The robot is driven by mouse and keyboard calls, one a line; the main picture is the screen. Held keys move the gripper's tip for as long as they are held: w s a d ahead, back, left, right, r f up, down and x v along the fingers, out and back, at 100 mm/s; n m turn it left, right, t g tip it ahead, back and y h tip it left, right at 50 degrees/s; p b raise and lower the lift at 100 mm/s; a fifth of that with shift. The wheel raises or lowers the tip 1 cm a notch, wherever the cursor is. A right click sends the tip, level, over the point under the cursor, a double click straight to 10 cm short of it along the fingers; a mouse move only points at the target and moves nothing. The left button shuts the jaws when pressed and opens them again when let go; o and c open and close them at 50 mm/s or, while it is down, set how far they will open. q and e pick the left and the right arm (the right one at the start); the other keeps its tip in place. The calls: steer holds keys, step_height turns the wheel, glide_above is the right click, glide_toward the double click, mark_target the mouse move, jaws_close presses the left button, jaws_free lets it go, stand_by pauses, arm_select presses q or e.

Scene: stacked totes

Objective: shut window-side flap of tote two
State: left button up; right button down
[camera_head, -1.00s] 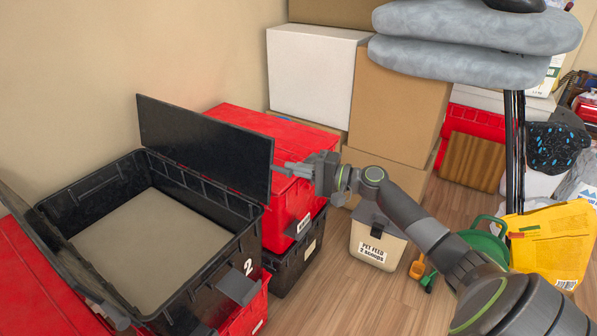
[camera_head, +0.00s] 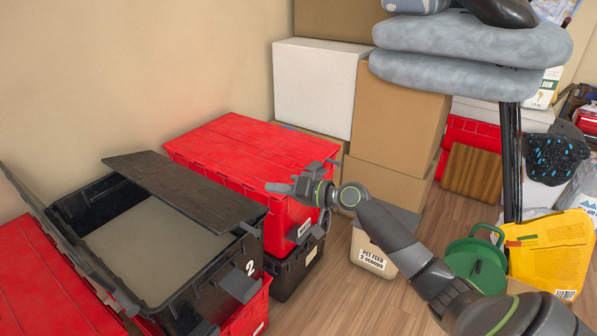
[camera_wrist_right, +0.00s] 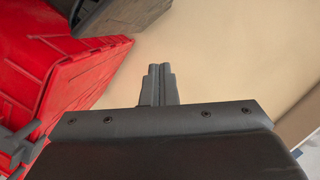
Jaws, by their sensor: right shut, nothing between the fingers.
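Tote two (camera_head: 209,299) is a black crate with a white 2 on its corner, at the lower left of the head view. Its far-right flap (camera_head: 182,187) leans inward, tilted low over part of the opening. The opposite flap (camera_head: 78,253) stands up at the tote's left side. A flat grey-beige surface (camera_head: 140,250) shows inside. My right gripper (camera_head: 272,187) is shut and empty, just right of and above the far-right flap's outer end, with a small apparent gap. In the right wrist view its fingertips (camera_wrist_right: 159,70) are together. My left gripper is not in view.
A closed red tote (camera_head: 240,145) sits on a black one right behind tote two. Another red lid (camera_head: 50,285) is at the left. Cardboard boxes (camera_head: 395,110), a pet feed bin (camera_head: 375,255) and a yellow bag (camera_head: 550,250) stand to the right.

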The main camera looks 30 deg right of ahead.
mark_target(254, 233)
steer(key=s+a+f+n+h, duration=0.1)
steer(key=a+f+n, duration=0.1)
steer(key=s+a+f+n+h+b, duration=0.1)
steer(key=a+f+n, duration=0.1)
steer(key=a+n, duration=0.1)
steer(key=s+a+f+n, duration=0.1)
steer(key=a+f+n, duration=0.1)
steer(key=shift+a+f+h+b, duration=0.2)
steer(key=shift+f+h+b, duration=0.05)
steer(key=shift+h+b, duration=0.15)
steer(key=shift+s+a+f+n+t+h+b, duration=0.15)
steer(key=shift+a+f+n+b, duration=0.1)
steer(key=shift+f+n, duration=0.2)
steer(key=shift+s+a+f+n+t+h+b, duration=0.1)
steer(key=shift+f+n+t+h+b, duration=0.1)
steer(key=shift+f+n, duration=0.2)
arm_select(q)
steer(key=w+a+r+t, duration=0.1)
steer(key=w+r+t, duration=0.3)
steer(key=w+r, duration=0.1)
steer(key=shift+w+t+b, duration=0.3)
steer(key=shift+b, duration=0.05)
arm_select(e)
steer(key=shift+a+f, duration=0.2)
steer(key=shift+f, duration=0.45)
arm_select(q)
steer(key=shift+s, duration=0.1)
